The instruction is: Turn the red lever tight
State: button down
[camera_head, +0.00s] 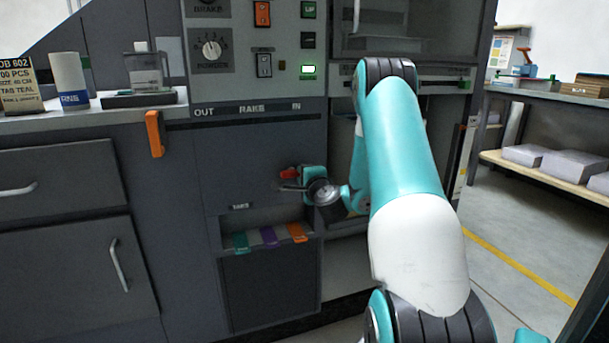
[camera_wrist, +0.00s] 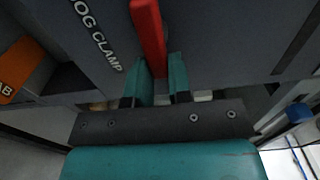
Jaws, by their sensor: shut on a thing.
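The red lever (camera_wrist: 149,35) shows in the wrist view on a dark grey panel beside the words "DOG CLAMP". Its lower end runs down between the two teal fingers of my gripper (camera_wrist: 161,84), which is shut on it. In the head view a small red part of the lever (camera_head: 288,174) shows just left of my gripper (camera_head: 291,187), on the front of the grey machine. The rest of the lever is hidden there by the gripper. How tight the lever is cannot be told.
Below the gripper, a shelf (camera_head: 262,222) holds teal, purple and orange tabs. A counter (camera_head: 95,122) with a carton and a cup stands left. A bench (camera_head: 560,90) with grey boxes stands right, with open floor before it.

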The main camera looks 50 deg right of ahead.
jog(key=shift+f, duration=0.15)
jog(key=c, duration=1)
grip_release()
jog(key=shift+c, duration=0.2)
jog(key=shift+a, duration=0.1)
